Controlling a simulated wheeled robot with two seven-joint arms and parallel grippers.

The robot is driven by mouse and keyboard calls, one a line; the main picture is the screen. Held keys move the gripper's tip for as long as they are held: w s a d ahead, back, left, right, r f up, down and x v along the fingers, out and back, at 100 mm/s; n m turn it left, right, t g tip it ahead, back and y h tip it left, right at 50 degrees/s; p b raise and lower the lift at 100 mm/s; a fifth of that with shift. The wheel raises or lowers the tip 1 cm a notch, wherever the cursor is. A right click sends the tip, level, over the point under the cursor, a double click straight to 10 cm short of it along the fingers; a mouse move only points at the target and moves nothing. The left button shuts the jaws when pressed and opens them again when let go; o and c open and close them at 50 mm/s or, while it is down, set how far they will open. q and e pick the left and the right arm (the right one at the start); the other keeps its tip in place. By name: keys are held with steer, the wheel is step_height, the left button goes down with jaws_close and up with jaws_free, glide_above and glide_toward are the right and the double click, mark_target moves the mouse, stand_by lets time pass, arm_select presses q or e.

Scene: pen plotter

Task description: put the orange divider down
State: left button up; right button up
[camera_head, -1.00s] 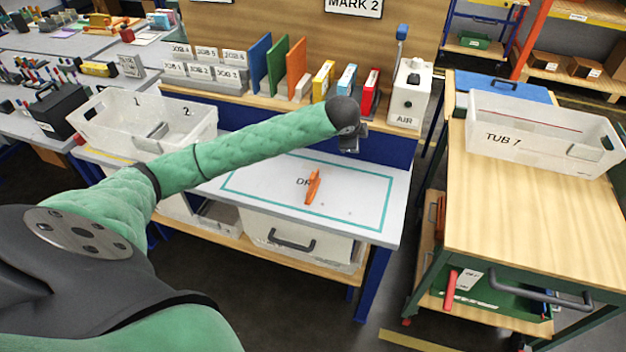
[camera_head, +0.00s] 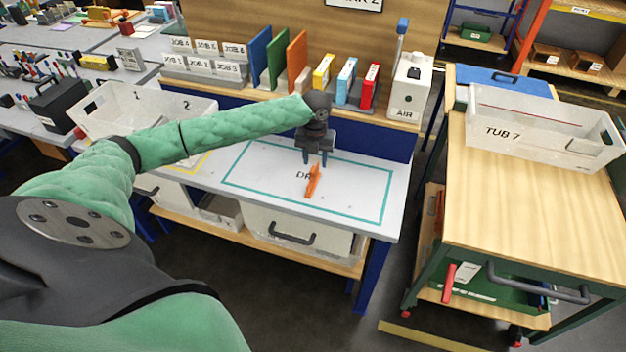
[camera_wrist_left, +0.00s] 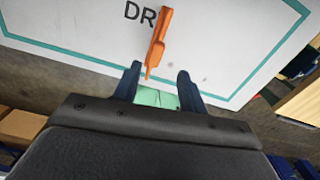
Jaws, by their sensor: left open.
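The orange divider (camera_head: 312,183) is on the white sheet on the table, over the printed letters "DR". I cannot tell whether it lies flat or stands on edge. Nothing is held between the fingers. My right gripper is not in view.
The sheet's teal border (camera_head: 262,194) encloses mostly free space. Behind stand upright blue, green and orange boards (camera_head: 297,60), coloured binders (camera_head: 347,80) and an AIR box (camera_head: 410,90). A clear tub (camera_head: 150,115) is at left; TUB 7 (camera_head: 540,135) sits on the right cart.

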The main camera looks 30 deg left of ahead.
mark_target(312, 171)
arm_select(q)
steer(key=shift+m, duration=0.6)
steer(key=shift+f, duration=0.2)
steer(key=shift+f+p, duration=0.65)
steer(key=shift+f, duration=0.5)
steer(key=f+p, duration=0.2)
steer(key=f, duration=0.1)
steer(key=f+p, duration=0.1)
steer(key=shift+s+a+f, duration=0.2)
steer(key=shift+s+a, duration=0.1)
steer(key=shift+a, duration=0.05)
steer(key=shift+f, duration=0.4)
jaws_close()
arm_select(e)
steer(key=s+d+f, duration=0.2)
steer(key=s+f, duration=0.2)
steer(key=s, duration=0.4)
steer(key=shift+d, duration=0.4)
